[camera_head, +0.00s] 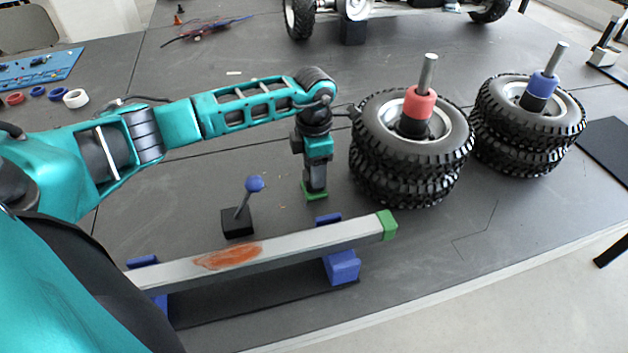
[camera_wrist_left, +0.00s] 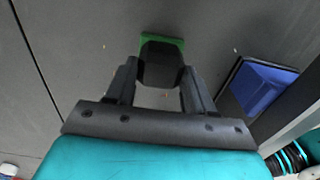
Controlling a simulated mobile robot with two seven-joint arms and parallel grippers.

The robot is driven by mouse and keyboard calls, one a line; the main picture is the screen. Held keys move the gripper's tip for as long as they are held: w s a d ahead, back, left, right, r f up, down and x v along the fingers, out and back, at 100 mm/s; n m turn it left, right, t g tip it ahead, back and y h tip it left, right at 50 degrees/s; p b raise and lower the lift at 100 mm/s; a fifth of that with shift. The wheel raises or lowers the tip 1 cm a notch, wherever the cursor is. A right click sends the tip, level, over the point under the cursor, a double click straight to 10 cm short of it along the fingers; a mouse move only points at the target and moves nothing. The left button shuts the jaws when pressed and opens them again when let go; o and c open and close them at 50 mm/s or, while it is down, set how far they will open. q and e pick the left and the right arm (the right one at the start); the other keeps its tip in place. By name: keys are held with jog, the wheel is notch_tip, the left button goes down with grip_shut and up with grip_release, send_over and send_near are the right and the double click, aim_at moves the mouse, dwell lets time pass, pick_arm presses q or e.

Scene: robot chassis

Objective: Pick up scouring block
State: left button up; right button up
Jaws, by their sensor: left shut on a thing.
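The scouring block shows as a dark block with a green pad under it; the green part (camera_head: 314,196) is at the tips of my left gripper (camera_head: 315,180) in the head view. In the left wrist view the scouring block (camera_wrist_left: 161,62) sits between the two fingers, with green showing at its far edge. My left gripper is shut on it and points down. The green pad is at or just above the dark tabletop; I cannot tell if it touches. My right gripper is not in view.
A grey beam (camera_head: 300,243) with a rusty patch and green end cap rests on blue supports (camera_head: 342,267) in front. A blue-knobbed lever (camera_head: 254,185) stands left of the gripper. Stacked tyres (camera_head: 385,190) on posts stand close right. Bare table lies behind.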

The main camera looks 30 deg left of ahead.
pick_arm(q)
jog(key=shift+c, duration=0.6)
notch_tip(320, 180, up, 20)
jog(key=o, duration=0.4)
jog(key=shift+c, duration=1.4)
